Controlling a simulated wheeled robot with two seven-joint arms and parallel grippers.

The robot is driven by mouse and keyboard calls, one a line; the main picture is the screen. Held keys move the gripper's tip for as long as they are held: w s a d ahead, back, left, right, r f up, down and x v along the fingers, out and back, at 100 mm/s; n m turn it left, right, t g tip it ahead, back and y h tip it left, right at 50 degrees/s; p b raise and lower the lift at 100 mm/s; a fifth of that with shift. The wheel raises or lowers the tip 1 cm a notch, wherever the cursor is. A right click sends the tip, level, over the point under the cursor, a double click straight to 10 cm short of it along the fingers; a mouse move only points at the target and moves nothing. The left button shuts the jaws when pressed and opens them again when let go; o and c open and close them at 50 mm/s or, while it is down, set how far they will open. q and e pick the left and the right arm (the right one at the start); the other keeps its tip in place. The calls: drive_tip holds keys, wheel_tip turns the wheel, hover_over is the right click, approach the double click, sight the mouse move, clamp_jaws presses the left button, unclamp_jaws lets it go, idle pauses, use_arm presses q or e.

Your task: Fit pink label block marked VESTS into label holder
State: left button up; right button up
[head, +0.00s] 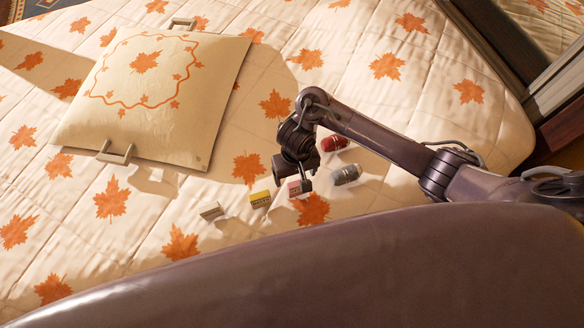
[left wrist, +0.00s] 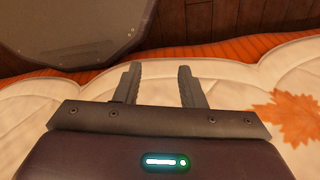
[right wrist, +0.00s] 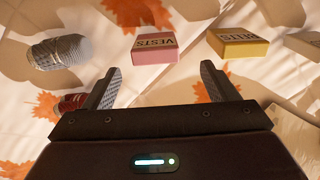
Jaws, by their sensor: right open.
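The pink label block (right wrist: 155,45), lettered VESTS, lies on the quilted bed cover; it also shows in the head view (head: 296,188). My right gripper (right wrist: 160,75) is open and empty. In the head view it hangs (head: 304,186) right over the pink block and hides part of it. In the right wrist view the block lies just beyond the two fingertips, clear of both. My left gripper (left wrist: 157,68) has its fingers apart with nothing between them, over the edge of the bed. I cannot make out the label holder in any view.
A yellow block (right wrist: 238,44) and a pale block (head: 211,210) lie beside the pink one. A grey roll (head: 346,175) and a red roll (head: 333,143) lie on its other side. A large cream padded piece with handles (head: 150,95) lies at the upper left.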

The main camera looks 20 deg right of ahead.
sight(298, 184)
drive_tip(key=shift+f+b, duration=0.5)
drive_tip(key=shift+f, duration=0.15)
drive_tip(key=shift+s+d+f+b, duration=0.15)
drive_tip(key=shift+s+f+b, duration=0.25)
drive_tip(key=shift+f, duration=0.4)
drive_tip(key=f, duration=0.2)
drive_tip(key=shift+d+f+b, duration=0.2)
drive_tip(key=shift+f+b, duration=0.1)
drive_tip(key=shift+b, duration=0.05)
drive_tip(key=shift+w+f, duration=0.1)
drive_tip(key=shift+f, duration=0.8)
use_arm(q)
drive_tip(key=s+f, duration=0.2)
drive_tip(key=f, duration=0.1)
drive_tip(key=shift+s, duration=0.15)
use_arm(e)
drive_tip(key=c, duration=1.1)
drive_tip(key=shift+o, duration=0.2)
drive_tip(key=shift+r, duration=0.1)
